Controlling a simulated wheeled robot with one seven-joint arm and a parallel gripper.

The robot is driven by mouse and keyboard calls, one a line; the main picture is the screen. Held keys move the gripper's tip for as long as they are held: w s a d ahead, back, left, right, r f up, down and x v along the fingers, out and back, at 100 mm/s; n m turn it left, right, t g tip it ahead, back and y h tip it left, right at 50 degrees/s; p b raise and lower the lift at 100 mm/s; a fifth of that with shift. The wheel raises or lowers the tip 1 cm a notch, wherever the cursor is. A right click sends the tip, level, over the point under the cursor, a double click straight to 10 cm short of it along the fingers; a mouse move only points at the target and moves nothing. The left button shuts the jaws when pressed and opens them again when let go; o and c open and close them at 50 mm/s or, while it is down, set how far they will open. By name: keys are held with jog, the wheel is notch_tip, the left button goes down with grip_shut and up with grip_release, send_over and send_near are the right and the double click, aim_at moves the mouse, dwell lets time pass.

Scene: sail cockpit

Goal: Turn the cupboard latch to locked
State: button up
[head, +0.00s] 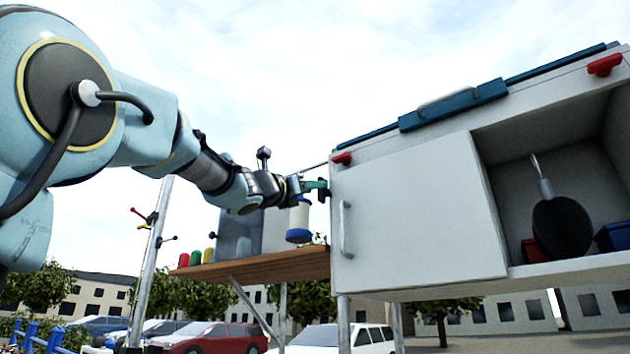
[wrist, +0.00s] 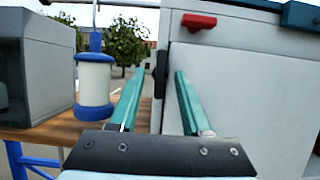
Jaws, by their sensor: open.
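The white cupboard (head: 420,215) fills the right of the head view, its panel with an upright handle (head: 345,228) at the left and an open compartment at the right. A red latch-like piece (head: 342,158) sits at its upper left corner; it also shows in the wrist view (wrist: 198,21). Another red piece (head: 605,65) is at the upper right. A small dark piece (wrist: 161,72) is at the cupboard's left edge. My gripper (head: 320,187) is open at that edge, below the left red piece. In the wrist view the dark piece appears between its fingertips (wrist: 159,74); contact cannot be told.
A white and blue lantern-like cylinder (wrist: 95,85) and a grey box (wrist: 35,75) are left of my gripper, by a wooden shelf (head: 255,267). A dark pan (head: 562,227) is in the open compartment. A teal bar (head: 453,104) runs along the cupboard top.

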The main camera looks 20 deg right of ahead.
jog(key=shift+x, duration=0.95)
jog(key=shift+f, duration=0.1)
grip_shut()
